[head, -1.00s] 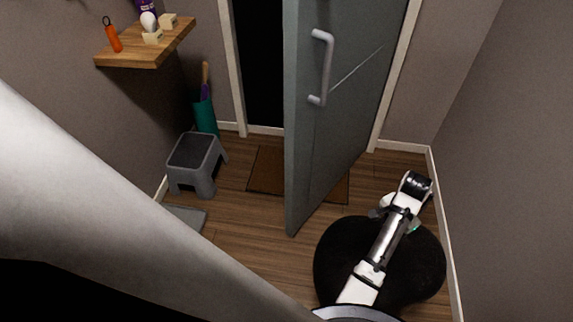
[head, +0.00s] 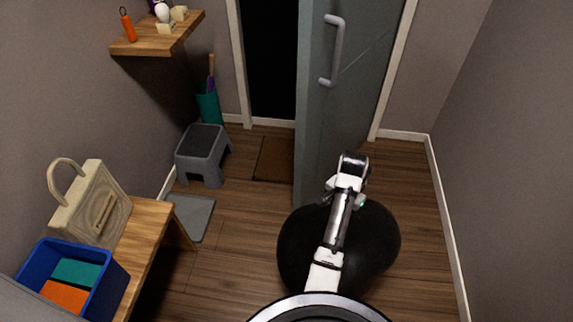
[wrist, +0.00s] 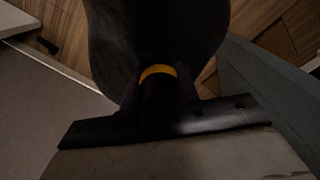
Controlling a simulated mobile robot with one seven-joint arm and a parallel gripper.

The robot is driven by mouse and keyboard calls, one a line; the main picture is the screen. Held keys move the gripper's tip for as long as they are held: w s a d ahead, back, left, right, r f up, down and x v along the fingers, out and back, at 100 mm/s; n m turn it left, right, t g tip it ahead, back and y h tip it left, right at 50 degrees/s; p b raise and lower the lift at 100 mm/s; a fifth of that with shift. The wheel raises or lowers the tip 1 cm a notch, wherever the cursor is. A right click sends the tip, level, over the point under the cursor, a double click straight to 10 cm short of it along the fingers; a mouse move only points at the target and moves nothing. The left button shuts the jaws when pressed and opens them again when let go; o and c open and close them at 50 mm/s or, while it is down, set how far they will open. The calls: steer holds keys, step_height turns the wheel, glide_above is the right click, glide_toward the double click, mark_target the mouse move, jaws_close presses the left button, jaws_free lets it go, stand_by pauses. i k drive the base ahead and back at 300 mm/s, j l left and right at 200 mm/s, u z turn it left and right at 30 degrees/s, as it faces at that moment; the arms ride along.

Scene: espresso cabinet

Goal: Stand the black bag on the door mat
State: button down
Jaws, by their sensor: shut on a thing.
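The black bag (head: 298,250) is large, dark and rounded, and hangs below my arm in the lower middle of the head view. In the wrist view the bag (wrist: 150,35) has a yellow band at its neck. My gripper (wrist: 158,95) is shut on that neck. In the head view my wrist and arm hide part of the bag and the fingertips. The brown door mat (head: 272,160) lies on the floor by the doorway, beyond and to the left of the bag. The door hides part of it.
The grey door (head: 345,90) stands ajar close beyond my wrist. A grey step stool (head: 203,155) and a grey mat (head: 192,216) are on the left. A wooden bench (head: 150,225) holds a beige bag (head: 92,205) and a blue crate (head: 110,285). A wall is right.

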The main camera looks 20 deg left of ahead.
mark_target(283, 158)
steer(key=l+u, duration=0.15)
steer(key=u, duration=0.5)
steer(key=i+l+u, duration=0.65)
steer(key=i+l, duration=0.15)
steer(key=i+l+z, duration=0.1)
steer(key=i, duration=0.35)
steer(key=i+j+z, duration=0.25)
steer(key=i+z, duration=0.2)
steer(key=i+j+z, duration=0.45)
steer(key=k+l, duration=0.05)
